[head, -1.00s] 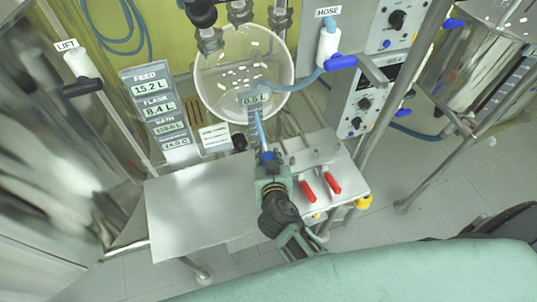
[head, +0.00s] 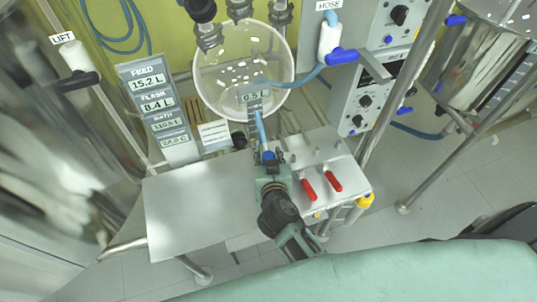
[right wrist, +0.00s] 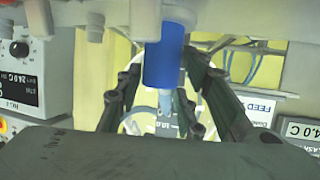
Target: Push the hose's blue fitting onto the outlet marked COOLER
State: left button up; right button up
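The hose's blue fitting (head: 268,156) is between the fingertips of my right gripper (head: 268,168), above the metal shelf by the red-handled valves. The pale blue hose (head: 260,128) runs up from it in front of the round glass vessel. In the right wrist view the blue fitting (right wrist: 163,65) stands between the two dark fingers, which appear closed around it. A pale cylindrical part (right wrist: 165,18) is at the fitting's upper end; I cannot tell whether they are joined. No COOLER label is legible, so I cannot identify that outlet. My left gripper is out of view.
Two red valve handles (head: 308,190) lie just right of my gripper. The metal shelf (head: 200,205) is bare on the left. The glass vessel (head: 232,85) is behind. A holder labelled HOSE (head: 328,42) and control panels are at upper right.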

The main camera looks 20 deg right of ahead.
jog(key=shift+o, duration=1.2)
notch_tip(320, 180, up, 10)
jog(key=shift+f, duration=0.1)
